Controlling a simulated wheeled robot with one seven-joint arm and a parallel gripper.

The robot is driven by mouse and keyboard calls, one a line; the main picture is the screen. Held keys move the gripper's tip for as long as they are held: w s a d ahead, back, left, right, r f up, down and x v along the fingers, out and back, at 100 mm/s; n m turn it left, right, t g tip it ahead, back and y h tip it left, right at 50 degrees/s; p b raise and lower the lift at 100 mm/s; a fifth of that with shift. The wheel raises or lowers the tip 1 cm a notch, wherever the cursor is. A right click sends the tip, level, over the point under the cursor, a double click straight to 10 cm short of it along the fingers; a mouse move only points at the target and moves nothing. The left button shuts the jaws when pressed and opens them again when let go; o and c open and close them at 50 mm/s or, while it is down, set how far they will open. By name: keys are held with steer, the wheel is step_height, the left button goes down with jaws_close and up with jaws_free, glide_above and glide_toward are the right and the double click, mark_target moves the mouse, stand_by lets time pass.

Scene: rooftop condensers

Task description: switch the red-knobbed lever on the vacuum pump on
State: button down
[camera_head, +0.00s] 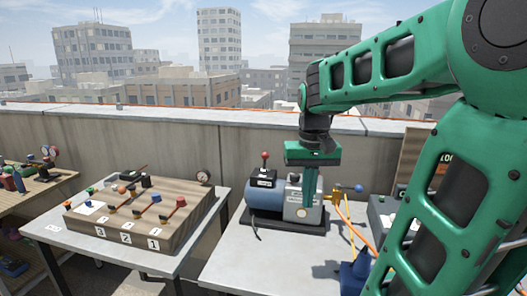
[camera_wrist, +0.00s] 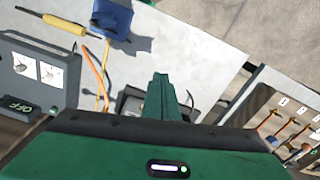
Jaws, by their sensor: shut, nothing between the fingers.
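The vacuum pump (camera_head: 266,197) stands on the grey table, with a blue motor body and a grey housing. The red-knobbed lever (camera_head: 265,158) stands upright on a dark labelled box on top of the pump's left part. My gripper (camera_head: 309,200) points down in front of the pump's grey housing, to the right of the lever, and hides part of the housing. Its fingers are together and empty. In the wrist view the closed fingers (camera_wrist: 162,98) cover most of the pump, and the lever is hidden there.
A second table at the left bears a wooden panel (camera_head: 185,228) with several small levers. A blue object (camera_head: 355,275) stands near the front, with orange and yellow hoses behind it. A grey gauge box (camera_wrist: 35,75) shows in the wrist view. The table left of the pump is clear.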

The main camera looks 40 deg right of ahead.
steer(key=w+d+r, duration=0.3)
steer(key=w+r, duration=0.1)
steer(key=w, duration=0.6)
steer(key=w+d+r, duration=0.3)
steer(key=w+r, duration=0.1)
steer(key=w, duration=0.5)
steer(key=r+t, duration=0.1)
steer(key=r, duration=0.1)
glide_above(265, 161)
steer(key=w+d, duration=0.4)
steer(key=w, duration=0.1)
steer(key=shift+d+f+m, duration=0.15)
steer(key=shift+f+m, duration=0.05)
steer(key=shift+m, duration=0.2)
steer(key=shift+f, duration=0.15)
step_height(265, 161, down, 9)
steer(key=s+a, duration=0.1)
steer(key=shift+s+a, duration=0.4)
